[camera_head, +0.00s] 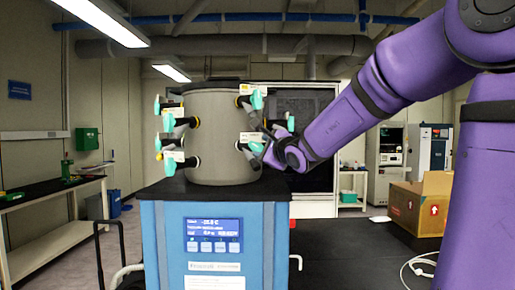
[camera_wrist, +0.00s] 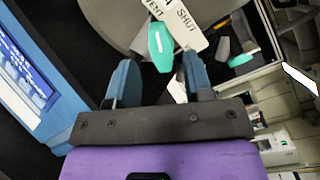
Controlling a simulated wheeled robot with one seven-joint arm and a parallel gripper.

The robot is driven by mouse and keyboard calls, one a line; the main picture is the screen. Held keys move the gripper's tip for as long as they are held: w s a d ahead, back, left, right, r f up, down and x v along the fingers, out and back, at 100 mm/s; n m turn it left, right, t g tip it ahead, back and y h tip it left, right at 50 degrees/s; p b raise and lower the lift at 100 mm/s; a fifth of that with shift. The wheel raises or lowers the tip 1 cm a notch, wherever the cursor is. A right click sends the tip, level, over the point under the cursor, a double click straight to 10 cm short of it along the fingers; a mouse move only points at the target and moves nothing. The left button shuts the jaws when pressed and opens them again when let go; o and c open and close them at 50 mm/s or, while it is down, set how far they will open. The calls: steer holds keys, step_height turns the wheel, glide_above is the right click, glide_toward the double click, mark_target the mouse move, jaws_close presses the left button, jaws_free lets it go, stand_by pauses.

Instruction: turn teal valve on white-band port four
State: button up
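The grey drum (camera_head: 222,140) carries several ports with teal valves and white tags. A teal valve (camera_head: 256,147) at its lower right is close to my gripper (camera_head: 268,158). In the wrist view, a teal valve handle (camera_wrist: 161,46) lies just ahead of and between my gripper's two blue fingertips (camera_wrist: 158,72). The fingers are apart, with a gap on both sides of the handle. A white tag (camera_wrist: 186,20) behind the handle reads "VENT" and "SHUT". Port numbers are not readable, and the band colour on this port cannot be told.
The drum stands on a blue cabinet with a lit display (camera_head: 214,235). Another teal valve (camera_head: 290,122) sits to the right, near my arm. More valves (camera_head: 168,140) are on the drum's left side. A cardboard box (camera_head: 420,203) is on the dark surface at right.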

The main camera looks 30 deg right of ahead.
mark_target(257, 146)
steer(key=shift+w+d, duration=0.2)
steer(key=shift+w, duration=1.85)
jaws_close()
